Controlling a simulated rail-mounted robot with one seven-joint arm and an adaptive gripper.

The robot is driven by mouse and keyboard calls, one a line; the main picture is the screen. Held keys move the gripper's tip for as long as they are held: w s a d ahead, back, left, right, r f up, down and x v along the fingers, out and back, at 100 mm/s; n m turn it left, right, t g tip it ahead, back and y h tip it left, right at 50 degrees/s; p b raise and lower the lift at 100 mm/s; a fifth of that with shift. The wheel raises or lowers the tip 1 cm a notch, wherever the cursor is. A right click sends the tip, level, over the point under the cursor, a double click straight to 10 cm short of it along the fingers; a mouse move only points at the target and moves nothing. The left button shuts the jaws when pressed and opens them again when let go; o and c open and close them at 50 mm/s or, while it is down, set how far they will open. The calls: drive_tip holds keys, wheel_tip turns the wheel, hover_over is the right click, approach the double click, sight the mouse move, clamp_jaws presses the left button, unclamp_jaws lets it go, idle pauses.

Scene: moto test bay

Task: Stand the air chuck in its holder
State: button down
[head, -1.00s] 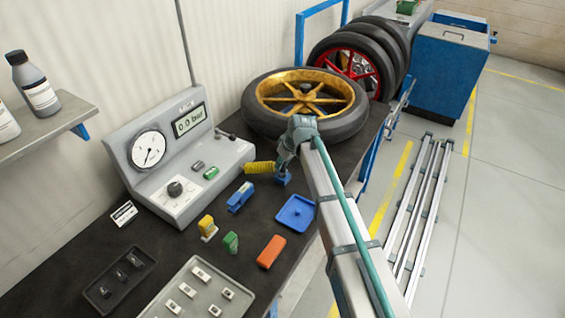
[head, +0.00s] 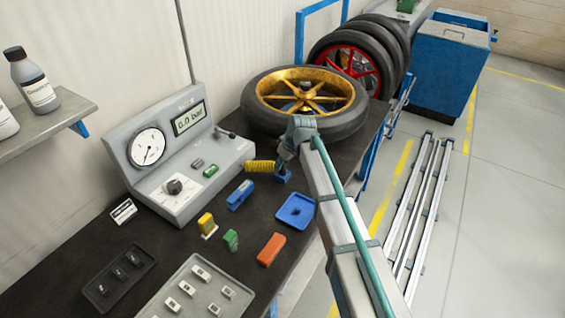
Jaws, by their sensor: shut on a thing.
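My gripper (head: 282,163) points down at the back of the bench, just in front of the gold-rimmed wheel. It is shut on the air chuck, whose body is mostly hidden by the fingers and wrist. A short yellow coiled piece (head: 260,167), seemingly the chuck's hose, sticks out to the left of the fingers. A small blue block (head: 284,179), seemingly the holder, shows right under the fingertips. I cannot tell whether the chuck is seated in it or just above it.
The grey gauge console (head: 178,160) stands left of my gripper, the gold-rimmed wheel (head: 345,126) close behind. A blue tray (head: 295,211), a blue tool (head: 240,194), a yellow piece (head: 207,225), a green piece (head: 231,240) and an orange piece (head: 271,249) lie in front.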

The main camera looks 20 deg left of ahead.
drive_tip(key=shift+f, duration=0.4)
idle(0.8)
drive_tip(key=shift+c, duration=2.4)
unclamp_jaws()
drive_tip(key=shift+r, duration=0.2)
drive_tip(key=shift+r+p, duration=1.45)
drive_tip(key=shift+r, duration=1.9)
